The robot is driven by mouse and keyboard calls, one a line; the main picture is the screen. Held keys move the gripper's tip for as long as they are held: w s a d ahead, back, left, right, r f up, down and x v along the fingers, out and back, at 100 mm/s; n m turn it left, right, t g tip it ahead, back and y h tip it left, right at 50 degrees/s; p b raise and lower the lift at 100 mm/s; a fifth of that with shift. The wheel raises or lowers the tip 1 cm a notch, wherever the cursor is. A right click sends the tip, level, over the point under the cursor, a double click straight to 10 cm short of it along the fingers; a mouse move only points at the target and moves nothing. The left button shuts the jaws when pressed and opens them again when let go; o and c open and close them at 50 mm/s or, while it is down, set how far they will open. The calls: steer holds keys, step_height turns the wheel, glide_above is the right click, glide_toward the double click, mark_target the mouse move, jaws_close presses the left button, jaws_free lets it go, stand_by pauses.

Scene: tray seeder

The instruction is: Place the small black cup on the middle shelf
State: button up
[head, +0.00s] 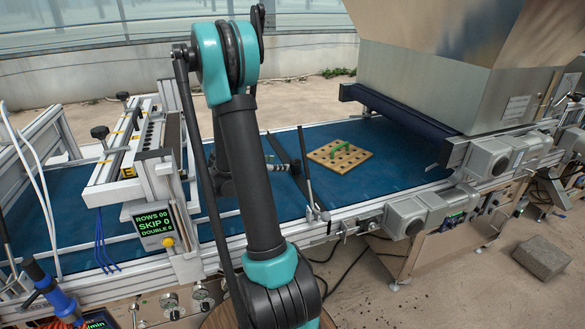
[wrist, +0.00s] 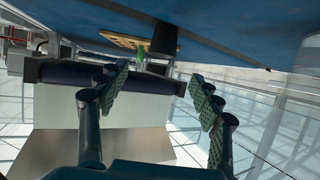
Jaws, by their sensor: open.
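My gripper (wrist: 160,95) is open in the wrist view, with its two green-padded fingers spread wide and nothing between them. The wrist view is upside down. A small dark cylinder (wrist: 164,40), which looks like the black cup, stands on the blue belt beyond the fingertips, apart from them. In the head view my arm crosses the middle of the picture and hides most of my gripper; I cannot make out the cup there. I cannot make out a middle shelf in either view.
A wooden board (head: 325,153) with holes and a green handle lies on the blue belt (head: 380,140). A metal hopper (head: 445,60) stands at the right. A frame with a counter display (head: 153,226) stands at the left. A grey block (head: 542,257) lies on the ground.

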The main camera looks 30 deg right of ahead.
glide_toward(299, 161)
steer(key=shift+d+f, duration=0.8)
steer(key=shift+d, duration=0.25)
steer(key=shift+w+x, duration=0.1)
steer(key=shift+x, duration=1.3)
steer(key=shift+w+x, duration=0.15)
steer(key=shift+x, duration=1.25)
steer(key=shift+r, duration=0.15)
steer(key=c, duration=0.9)
steer(key=shift+r, duration=0.1)
steer(key=shift+c, duration=0.2)
step_height(299, 161, up, 20)
